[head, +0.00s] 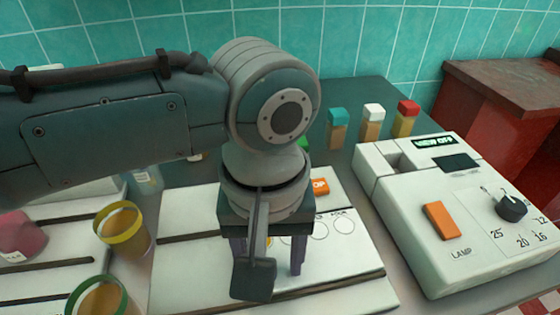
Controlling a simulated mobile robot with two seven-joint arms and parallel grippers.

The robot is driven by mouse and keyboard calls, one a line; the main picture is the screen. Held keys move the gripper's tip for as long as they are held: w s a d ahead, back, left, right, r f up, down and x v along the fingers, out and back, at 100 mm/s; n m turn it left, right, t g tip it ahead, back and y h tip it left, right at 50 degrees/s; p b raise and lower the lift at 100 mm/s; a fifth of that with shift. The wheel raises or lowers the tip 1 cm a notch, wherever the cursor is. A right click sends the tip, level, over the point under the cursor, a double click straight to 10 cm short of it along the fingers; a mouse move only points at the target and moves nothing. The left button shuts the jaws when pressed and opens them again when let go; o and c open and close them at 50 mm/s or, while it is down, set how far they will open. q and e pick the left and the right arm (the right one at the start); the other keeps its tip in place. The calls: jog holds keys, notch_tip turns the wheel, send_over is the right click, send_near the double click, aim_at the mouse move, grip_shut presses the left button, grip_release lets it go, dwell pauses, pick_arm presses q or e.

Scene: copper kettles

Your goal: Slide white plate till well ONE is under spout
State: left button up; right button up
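My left gripper (269,262) hangs over a white slab (215,260), pointing down. Its two dark purple fingers stand apart, and a dark part of my wrist hides much of the gap. A small yellow patch (268,242) shows between the fingers; I cannot tell what it is. Drawn circles (344,225) and an orange label (320,186) ending in "OP" show on the white surface right of the gripper. I cannot make out well ONE or the spout; my arm covers that area. My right gripper is not in view.
A white lamp box (470,215) with an orange button and black dial stands at right. Bottles with teal (337,128), white (373,122) and red caps (404,118) stand behind. Yellow-rimmed (124,232) and green-rimmed (98,297) jars and a pink object (20,236) are at left.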

pick_arm(q)
notch_tip(320, 180, up, 10)
jog(key=p, duration=0.2)
dwell(0.3)
